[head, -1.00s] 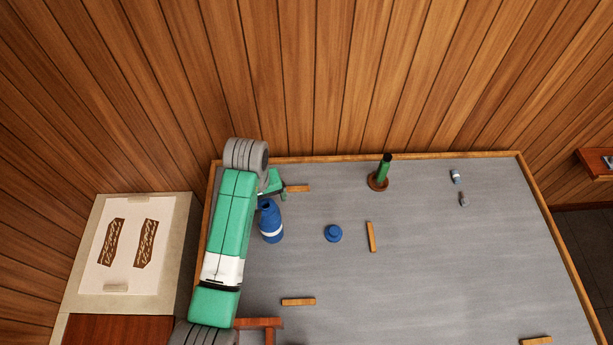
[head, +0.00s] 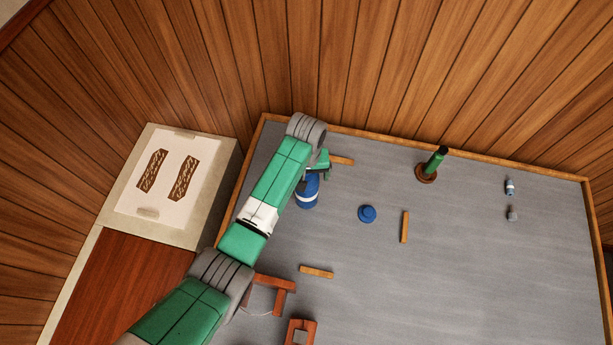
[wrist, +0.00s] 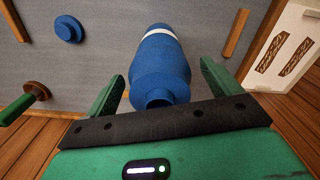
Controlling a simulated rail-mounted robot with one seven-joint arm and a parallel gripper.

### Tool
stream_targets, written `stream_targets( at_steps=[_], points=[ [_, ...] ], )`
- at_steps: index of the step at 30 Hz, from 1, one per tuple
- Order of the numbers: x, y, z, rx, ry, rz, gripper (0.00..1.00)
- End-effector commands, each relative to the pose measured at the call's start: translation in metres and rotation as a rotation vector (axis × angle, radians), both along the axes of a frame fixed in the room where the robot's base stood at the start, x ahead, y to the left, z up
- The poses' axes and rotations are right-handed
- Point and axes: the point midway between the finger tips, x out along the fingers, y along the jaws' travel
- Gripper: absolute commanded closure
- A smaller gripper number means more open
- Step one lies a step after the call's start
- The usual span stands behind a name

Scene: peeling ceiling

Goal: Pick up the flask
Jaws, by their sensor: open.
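The flask is a blue bottle with a white band and a narrow neck. In the head view the flask (head: 307,194) is near the left end of the grey table, its upper part covered by my gripper (head: 320,166). In the wrist view the flask (wrist: 160,58) lies between the two green fingers of my gripper (wrist: 163,82), its neck close to the dark palm bar. The fingers are apart, with a visible gap on the right side of the flask. I cannot tell whether the left finger touches it.
A blue round lid-like piece (head: 367,214) lies right of the flask. A green bottle (head: 437,159) stands on a brown round base (head: 426,173). Wooden strips (head: 405,227) are scattered about. Two small containers (head: 510,187) are at the far right. The table's middle is largely clear.

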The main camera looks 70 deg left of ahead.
Motion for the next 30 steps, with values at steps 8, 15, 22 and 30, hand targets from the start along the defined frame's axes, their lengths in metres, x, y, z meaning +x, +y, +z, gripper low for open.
stream_targets(
  at_steps=[8, 15, 22, 30],
  points=[
    [0.000, 0.000, 0.000, 0.001, 0.000, 0.000, 0.29],
    [0.000, 0.000, 0.000, 0.001, 0.000, 0.000, 0.76],
    [0.000, 0.000, 0.001, 0.002, -0.001, 0.000, 0.88],
    [0.001, 0.000, 0.012, 0.003, -0.002, -0.001, 0.88]
  ],
)
